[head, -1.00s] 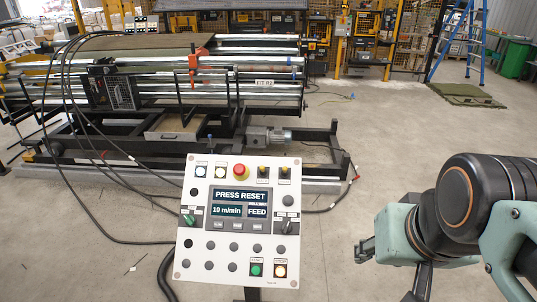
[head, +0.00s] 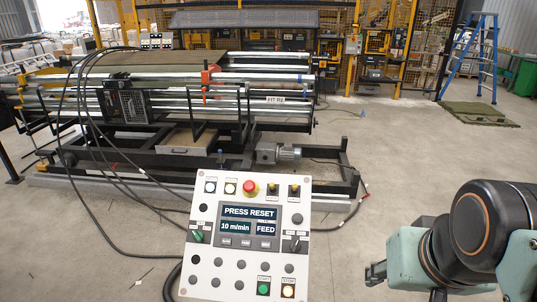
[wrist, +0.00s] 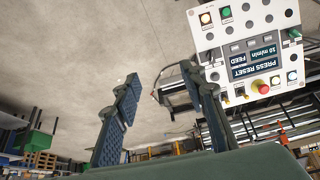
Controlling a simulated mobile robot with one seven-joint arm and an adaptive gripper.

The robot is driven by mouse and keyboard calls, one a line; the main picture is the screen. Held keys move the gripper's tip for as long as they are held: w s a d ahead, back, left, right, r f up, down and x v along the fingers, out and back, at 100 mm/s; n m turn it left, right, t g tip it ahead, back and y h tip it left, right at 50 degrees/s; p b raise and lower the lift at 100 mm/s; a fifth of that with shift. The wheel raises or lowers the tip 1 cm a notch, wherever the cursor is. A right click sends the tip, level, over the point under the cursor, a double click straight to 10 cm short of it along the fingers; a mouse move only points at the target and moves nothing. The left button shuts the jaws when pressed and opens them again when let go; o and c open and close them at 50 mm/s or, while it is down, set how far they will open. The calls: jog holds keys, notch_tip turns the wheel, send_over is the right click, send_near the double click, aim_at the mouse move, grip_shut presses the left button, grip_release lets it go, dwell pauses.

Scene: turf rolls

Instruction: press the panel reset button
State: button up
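The control panel (head: 213,256) is a pale box with a screen (head: 248,227) reading "PRESS RESET", "10 m/min" and "FEED". A red mushroom button (head: 250,187) sits at its top, between white and yellow buttons on the left and two black-and-yellow switches on the right. A green button (head: 263,289) and a lit pale button (head: 288,291) sit at the bottom right. Small labels are too blurred to read, so I cannot tell which is reset. In the wrist view the panel (wrist: 213,42) appears upside down at top right. My gripper (wrist: 162,85) is open and empty, apart from the panel.
A roller machine (head: 190,110) with loose black cables stands behind the panel. A yellow fence (head: 400,50), blue ladder (head: 470,60) and green turf piece (head: 478,113) are at the back right. The floor between panel and arm is clear.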

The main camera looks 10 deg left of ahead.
grip_shut()
dwell(0.4)
dwell(1.2)
